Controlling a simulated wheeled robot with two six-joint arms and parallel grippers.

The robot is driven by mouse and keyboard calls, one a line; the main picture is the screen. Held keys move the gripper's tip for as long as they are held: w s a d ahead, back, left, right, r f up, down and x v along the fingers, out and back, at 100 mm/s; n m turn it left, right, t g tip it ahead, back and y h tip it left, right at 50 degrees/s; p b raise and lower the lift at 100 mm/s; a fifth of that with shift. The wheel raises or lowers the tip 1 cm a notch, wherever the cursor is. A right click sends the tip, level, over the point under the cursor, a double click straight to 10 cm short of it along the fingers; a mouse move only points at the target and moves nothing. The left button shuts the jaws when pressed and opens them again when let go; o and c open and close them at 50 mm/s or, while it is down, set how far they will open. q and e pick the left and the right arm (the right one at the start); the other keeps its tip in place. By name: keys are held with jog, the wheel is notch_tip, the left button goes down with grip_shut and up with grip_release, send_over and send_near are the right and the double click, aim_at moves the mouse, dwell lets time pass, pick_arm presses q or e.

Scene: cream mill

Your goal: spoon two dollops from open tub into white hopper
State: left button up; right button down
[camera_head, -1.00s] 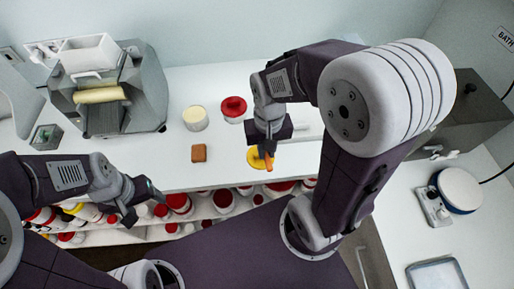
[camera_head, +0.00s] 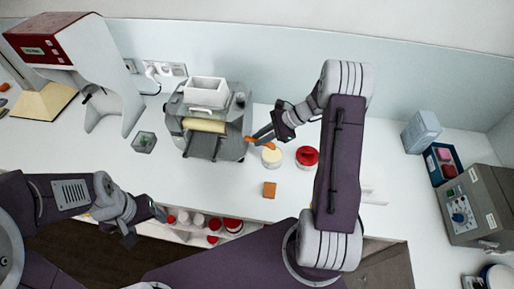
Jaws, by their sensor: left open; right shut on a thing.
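The white hopper (camera_head: 206,90) sits on top of a grey mill (camera_head: 217,147) with a cream roller at its front. The open tub (camera_head: 272,158), with pale cream contents, stands on the counter to the right of the mill. My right gripper (camera_head: 268,134) is shut on an orange spoon (camera_head: 256,141), just above and behind the open tub, near the mill's right side. I cannot tell whether the spoon carries cream. My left gripper (camera_head: 145,222) is open and empty at the counter's front edge.
A red-lidded tub (camera_head: 307,156) stands right of the open tub, and an orange-brown block (camera_head: 269,190) lies in front. A small green-grey box (camera_head: 144,142) is left of the mill. The counter's front left is clear.

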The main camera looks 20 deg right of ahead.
aim_at(270, 145)
jog(key=shift+w+d, duration=0.1)
jog(key=shift+w, duration=0.25)
jog(key=shift+d+f, duration=0.1)
jog(key=shift+s+f, duration=0.1)
jog(key=shift+f, duration=0.1)
notch_tip(270, 145, down, 2)
jog(key=shift+f+b, duration=0.1)
jog(key=shift+b, duration=1)
notch_tip(270, 145, down, 4)
jog(key=b, duration=0.3)
jog(key=shift+f, duration=0.15)
